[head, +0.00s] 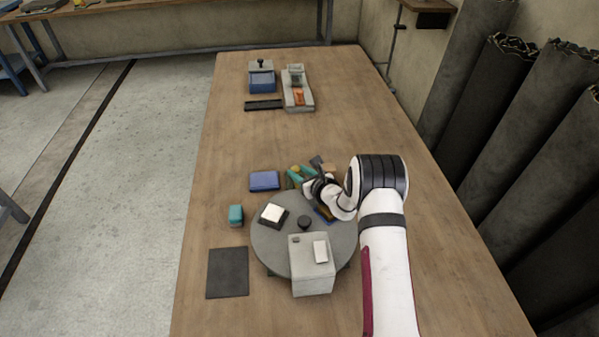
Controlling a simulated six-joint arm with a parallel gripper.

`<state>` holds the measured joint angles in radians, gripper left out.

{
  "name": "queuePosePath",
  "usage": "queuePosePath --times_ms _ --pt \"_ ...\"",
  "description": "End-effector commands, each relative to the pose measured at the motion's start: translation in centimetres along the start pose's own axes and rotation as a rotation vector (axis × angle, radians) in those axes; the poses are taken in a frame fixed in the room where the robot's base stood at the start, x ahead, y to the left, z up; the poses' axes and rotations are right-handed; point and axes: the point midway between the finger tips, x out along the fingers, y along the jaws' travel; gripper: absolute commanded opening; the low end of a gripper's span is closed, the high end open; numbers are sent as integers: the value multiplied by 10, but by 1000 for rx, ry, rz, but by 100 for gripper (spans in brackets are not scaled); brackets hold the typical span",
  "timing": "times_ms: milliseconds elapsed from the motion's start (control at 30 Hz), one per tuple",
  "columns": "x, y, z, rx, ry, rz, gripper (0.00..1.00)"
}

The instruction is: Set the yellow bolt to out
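I cannot make out the yellow bolt for certain. Small yellow and teal parts (294,178) show just left of my gripper, close to the far edge of the round grey turntable. My gripper (312,178) is small and dark here, low over that far edge, and it partly covers the things around it. A dark blue piece with a yellowish edge (323,214) shows just below it on the turntable. Whether the fingers are open or shut, or touch anything, is too small to tell.
The round turntable (265,248) carries a white-topped dark block (272,214), a black knob (304,222) and a grey box (312,273). A blue box (264,181), a teal block (236,215) and a dark mat (228,272) lie left.

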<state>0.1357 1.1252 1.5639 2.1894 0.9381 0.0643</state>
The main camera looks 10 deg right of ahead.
Motion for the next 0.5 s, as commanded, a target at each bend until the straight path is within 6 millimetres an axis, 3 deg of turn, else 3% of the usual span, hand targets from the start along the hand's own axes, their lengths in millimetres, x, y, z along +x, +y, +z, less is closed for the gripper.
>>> queuePosePath --times_ms 33,200,500 --pt "0 0 0 0 0 0 27" --pt "0 0 0 0 0 0 0" --pt "0 0 0 -1 0 1 0"
